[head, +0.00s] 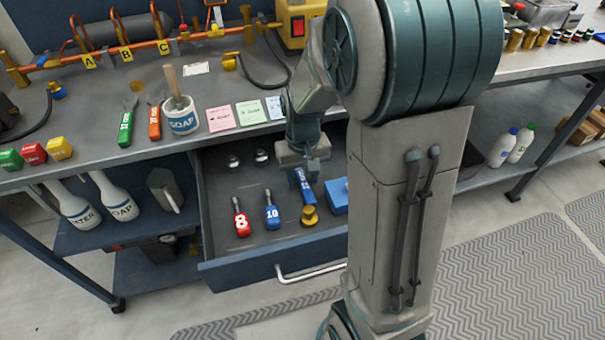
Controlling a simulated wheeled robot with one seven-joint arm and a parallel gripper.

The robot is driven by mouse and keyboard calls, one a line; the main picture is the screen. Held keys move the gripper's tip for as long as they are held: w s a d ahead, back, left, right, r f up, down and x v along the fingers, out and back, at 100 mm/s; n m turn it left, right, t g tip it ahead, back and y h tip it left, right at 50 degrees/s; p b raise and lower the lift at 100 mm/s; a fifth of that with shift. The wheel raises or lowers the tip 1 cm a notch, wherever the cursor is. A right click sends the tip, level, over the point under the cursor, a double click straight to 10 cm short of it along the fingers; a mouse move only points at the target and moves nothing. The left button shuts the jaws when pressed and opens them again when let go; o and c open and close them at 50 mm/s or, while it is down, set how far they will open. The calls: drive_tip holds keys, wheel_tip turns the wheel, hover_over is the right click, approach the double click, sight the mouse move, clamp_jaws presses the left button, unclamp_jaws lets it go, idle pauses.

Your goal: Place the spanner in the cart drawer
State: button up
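The drawer (222,267) is pulled open below the bench top. My gripper (303,168) points down over its inside, right of the middle. A blue-handled tool with a pale label (306,187), possibly the spanner, shows directly below the fingers. I cannot tell whether the fingers hold it or whether it touches the drawer floor. In the drawer lie a red-handled tool marked 8 (241,219) and a blue-handled tool marked 10 (272,214). A green-handled tool (127,122) and an orange-handled tool (154,120) with metal heads lie on the bench.
The drawer also holds a brass knob-like piece (309,216) and a blue block (338,196), partly hidden by my arm. A soap pot (182,118) and coloured notes (221,118) sit on the bench above.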

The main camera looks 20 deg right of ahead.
sight(303, 179)
wheel_tip(303, 179, up, 12)
drive_tip(key=p, duration=0.3)
drive_tip(key=s+t, duration=0.1)
drive_tip(key=s, duration=1.2)
drive_tip(key=shift+r+t, duration=0.15)
drive_tip(key=shift+t, duration=0.15)
idle(0.3)
